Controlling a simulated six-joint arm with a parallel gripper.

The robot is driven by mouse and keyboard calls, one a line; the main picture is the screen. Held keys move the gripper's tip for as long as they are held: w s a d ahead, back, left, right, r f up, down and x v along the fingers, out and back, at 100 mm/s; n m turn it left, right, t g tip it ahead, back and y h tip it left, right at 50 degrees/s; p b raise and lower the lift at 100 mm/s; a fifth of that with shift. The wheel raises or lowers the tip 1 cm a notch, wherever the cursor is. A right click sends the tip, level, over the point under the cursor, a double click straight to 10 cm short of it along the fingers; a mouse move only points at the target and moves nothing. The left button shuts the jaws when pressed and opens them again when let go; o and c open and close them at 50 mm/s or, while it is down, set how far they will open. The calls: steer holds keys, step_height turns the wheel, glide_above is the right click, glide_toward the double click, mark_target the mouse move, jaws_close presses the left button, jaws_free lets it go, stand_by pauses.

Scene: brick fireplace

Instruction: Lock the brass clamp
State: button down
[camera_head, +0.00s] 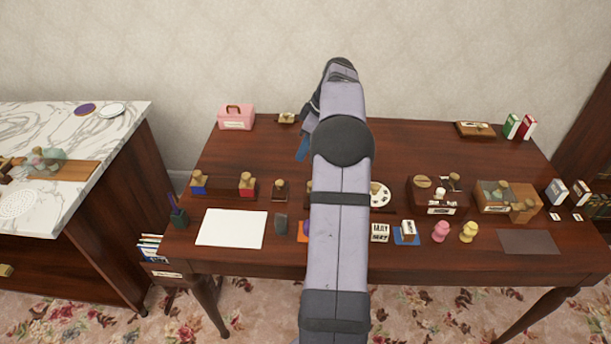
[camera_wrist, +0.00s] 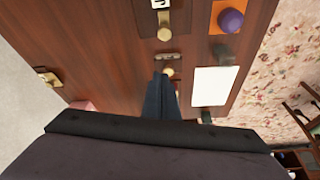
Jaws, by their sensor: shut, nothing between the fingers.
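Several small brass-coloured fittings stand on the brown table (camera_head: 400,145); I cannot tell surely which is the brass clamp. A taller brass piece (camera_wrist: 165,30) is at the top of the wrist view, largely hidden by my arm in the head view. My gripper (camera_wrist: 160,77) is shut and empty, pointing down above the table.
Brass-knobbed blocks with blue (camera_head: 199,183) and red (camera_head: 247,184) parts stand at left. A pink box (camera_head: 236,118) is at the back left, a white sheet (camera_head: 231,228) in front. Wooden boxes (camera_head: 438,195) crowd the right. The back middle right is clear.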

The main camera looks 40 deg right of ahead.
steer(key=p+x, duration=0.1)
steer(key=x, duration=0.9)
steer(key=shift+a, duration=0.15)
steer(key=s+d, duration=0.1)
steer(key=s+p, duration=0.1)
steer(key=shift+s+d+r, duration=0.15)
steer(key=shift+s+d, duration=0.1)
steer(key=shift+d, duration=0.1)
steer(key=shift+s+d, duration=0.2)
steer(key=shift+s, duration=0.15)
steer(key=shift+s+d, duration=0.1)
steer(key=shift+s+d+f, duration=0.2)
steer(key=shift+s+d, duration=0.4)
steer(key=shift+r, duration=0.1)
steer(key=shift+s+d, duration=0.1)
